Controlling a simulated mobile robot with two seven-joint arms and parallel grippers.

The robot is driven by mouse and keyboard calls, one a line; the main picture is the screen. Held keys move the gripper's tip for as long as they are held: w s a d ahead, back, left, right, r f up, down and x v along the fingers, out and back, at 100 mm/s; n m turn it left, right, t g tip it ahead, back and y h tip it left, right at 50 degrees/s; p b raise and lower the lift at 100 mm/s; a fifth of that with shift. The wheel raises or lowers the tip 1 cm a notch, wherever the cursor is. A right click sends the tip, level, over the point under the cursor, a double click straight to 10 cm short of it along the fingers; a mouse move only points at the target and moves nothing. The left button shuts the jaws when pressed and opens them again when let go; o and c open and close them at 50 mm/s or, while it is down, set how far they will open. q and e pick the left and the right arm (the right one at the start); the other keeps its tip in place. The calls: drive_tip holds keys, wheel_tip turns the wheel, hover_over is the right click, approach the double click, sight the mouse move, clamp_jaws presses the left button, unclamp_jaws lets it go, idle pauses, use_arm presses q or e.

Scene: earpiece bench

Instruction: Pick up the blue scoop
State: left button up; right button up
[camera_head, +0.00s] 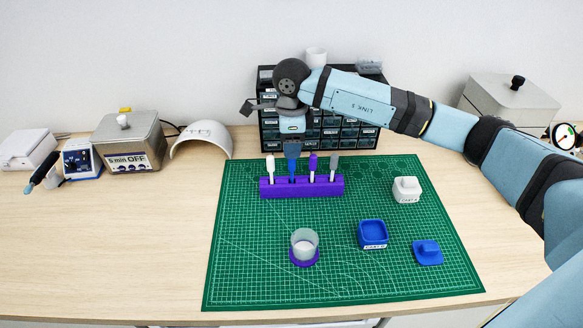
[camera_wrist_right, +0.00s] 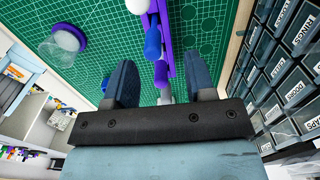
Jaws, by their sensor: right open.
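The blue scoop (camera_head: 291,179) stands upright in the purple rack (camera_head: 328,188), between a white scoop (camera_head: 270,168) and a purple scoop (camera_head: 312,166). A grey scoop (camera_head: 334,167) stands at the right end. My right gripper (camera_head: 292,155) is above the rack at the blue scoop, pointing down, and hides its upper part in the head view. In the right wrist view my right gripper (camera_wrist_right: 159,58) is open, with the blue scoop (camera_wrist_right: 153,43) just beyond the fingertips. I cannot tell whether they touch. My left gripper is not in view.
The green mat (camera_head: 240,240) also holds a clear cup on a purple base (camera_head: 304,247), a blue open box (camera_head: 372,234), a blue lid (camera_head: 428,253) and a white block (camera_head: 406,189). A dark drawer cabinet (camera_head: 350,134) stands behind the rack. The mat's front left is clear.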

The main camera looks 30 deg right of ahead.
sight(292, 170)
drive_tip(key=f, duration=0.3)
drive_tip(key=s+f+p, duration=0.1)
drive_tip(key=f, duration=0.1)
drive_tip(key=shift+a, duration=0.15)
drive_tip(key=shift+w+f, duration=0.1)
drive_tip(key=shift+f, duration=0.45)
clamp_jaws()
